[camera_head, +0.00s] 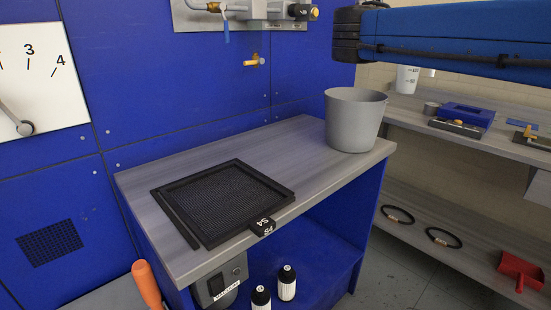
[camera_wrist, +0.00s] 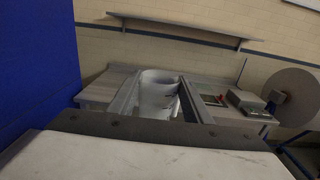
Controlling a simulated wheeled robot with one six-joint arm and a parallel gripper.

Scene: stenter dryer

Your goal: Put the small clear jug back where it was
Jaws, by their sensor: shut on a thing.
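The small clear jug (camera_wrist: 158,92) is whitish with dark markings, and in the wrist view it sits between the two fingers of my gripper (camera_wrist: 160,77). My gripper is shut on it. The jug's lower part is hidden behind the gripper body. In the head view a whitish jug (camera_head: 408,79) shows just below my blue arm, at the back of the right-hand bench. Its top is hidden by my arm, and I cannot tell whether its base touches the bench. My gripper's fingers do not show in the head view.
A grey bucket (camera_head: 354,120) and a black mesh frame (camera_head: 226,203) are on the near table (camera_head: 285,143). The right-hand bench (camera_head: 400,108) holds a blue tool (camera_head: 467,114) and small metal parts. The wrist view shows a wall shelf (camera_wrist: 185,33) and a grey box (camera_wrist: 248,102).

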